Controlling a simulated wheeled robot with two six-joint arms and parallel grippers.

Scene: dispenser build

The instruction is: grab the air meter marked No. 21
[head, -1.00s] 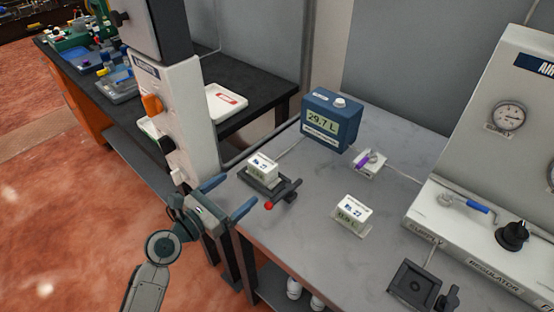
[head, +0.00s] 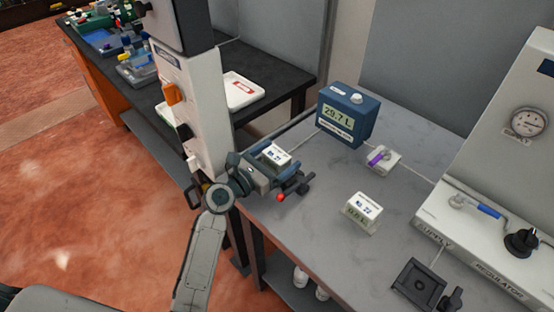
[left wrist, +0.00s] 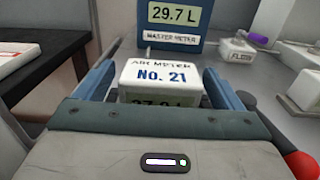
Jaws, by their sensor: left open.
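The air meter No. 21 (left wrist: 160,75) is a small white box with blue lettering, standing between the two blue fingers of my left gripper (left wrist: 160,92) in the left wrist view. The fingers are open, one on each side, with a small gap visible. Its lower display is partly hidden by the gripper body. In the head view the meter (head: 275,154) shows over my left gripper (head: 273,166), in the dark holder on the grey bench. A similar white meter, marked No. 22 or 27 (head: 363,210), stands to the right on the bench. My right gripper is not in view.
A blue master meter (head: 346,113) reading 29.7 L stands behind. A flow valve with a purple handle (head: 380,158) is to its right. A red-knobbed clamp lever (head: 281,197) sits close to my left gripper. A white column (head: 195,110) stands left. The regulator panel (head: 500,190) is at right.

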